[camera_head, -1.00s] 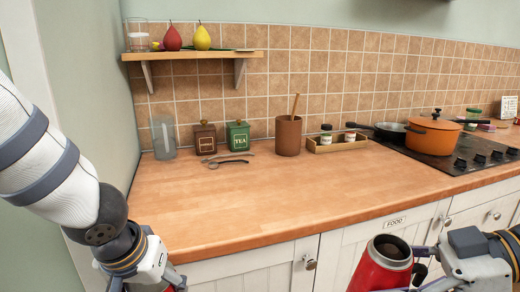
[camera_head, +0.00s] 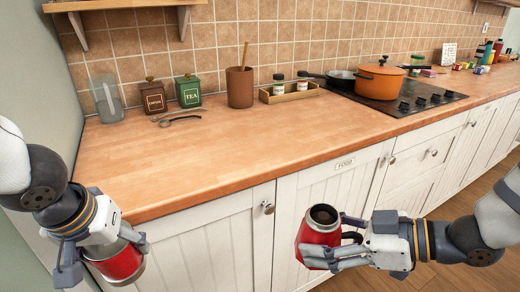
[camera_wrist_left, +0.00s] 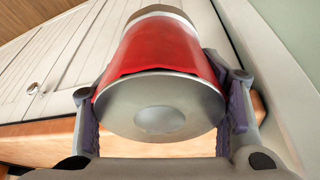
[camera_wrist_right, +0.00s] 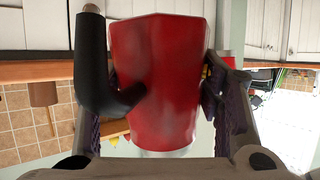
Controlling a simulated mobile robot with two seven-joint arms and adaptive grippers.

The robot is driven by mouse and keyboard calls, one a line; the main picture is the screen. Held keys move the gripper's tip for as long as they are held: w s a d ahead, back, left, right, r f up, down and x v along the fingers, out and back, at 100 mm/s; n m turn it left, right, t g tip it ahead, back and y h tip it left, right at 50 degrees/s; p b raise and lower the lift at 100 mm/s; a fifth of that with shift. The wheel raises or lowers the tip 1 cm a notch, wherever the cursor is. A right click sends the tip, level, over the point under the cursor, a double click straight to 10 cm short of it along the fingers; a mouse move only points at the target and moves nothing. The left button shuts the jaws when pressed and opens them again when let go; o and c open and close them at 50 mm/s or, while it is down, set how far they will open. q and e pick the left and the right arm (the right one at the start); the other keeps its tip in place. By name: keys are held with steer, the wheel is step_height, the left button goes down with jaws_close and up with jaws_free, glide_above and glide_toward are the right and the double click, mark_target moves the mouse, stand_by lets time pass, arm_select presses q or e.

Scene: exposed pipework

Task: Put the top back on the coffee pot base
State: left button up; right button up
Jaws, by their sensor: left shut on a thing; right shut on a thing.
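My left gripper (camera_head: 104,252) is shut on a red cylindrical coffee pot part (camera_head: 122,265) in front of the counter's left end. In the left wrist view this part (camera_wrist_left: 165,48) has a flat silver end facing the camera. My right gripper (camera_head: 335,240) is shut on a red coffee pot part with a black handle (camera_head: 318,232), in front of the cabinet doors. Its open, metal-rimmed mouth faces up and is dark inside. The right wrist view shows its faceted red side (camera_wrist_right: 155,85) and the black handle (camera_wrist_right: 95,70). The two parts are well apart; which is top or base is not clear.
The wooden counter (camera_head: 210,150) is clear in front. Along its back stand a glass jug (camera_head: 108,100), two tins (camera_head: 188,92), a brown utensil pot (camera_head: 240,88), spoons and a spice tray (camera_head: 290,92). An orange pot (camera_head: 380,78) sits on the black hob at right.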

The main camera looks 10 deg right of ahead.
steer(key=w+a+n+g+y, duration=0.1)
steer(key=a+n+g, duration=0.3)
steer(key=a, duration=0.2)
steer(key=a+f+n+g+y, duration=0.1)
steer(key=a+n+g, duration=0.3)
steer(key=a+g, duration=0.1)
steer(key=shift+w+a+f+y, duration=0.3)
steer(key=shift+w+a, duration=0.05)
steer(key=shift+a, duration=0.55)
arm_select(q)
steer(key=s+d+r+m, duration=0.1)
steer(key=d+r, duration=0.6)
steer(key=d, duration=0.4)
steer(key=d+r+m, duration=0.2)
steer(key=d+r, duration=0.4)
steer(key=d, duration=0.5)
steer(key=shift+s+d+r+m+h, duration=0.2)
steer(key=shift+s+r+m+h, duration=0.1)
steer(key=shift+s+r, duration=0.1)
steer(key=shift+w+f, duration=0.1)
steer(key=shift+f, duration=1.9)
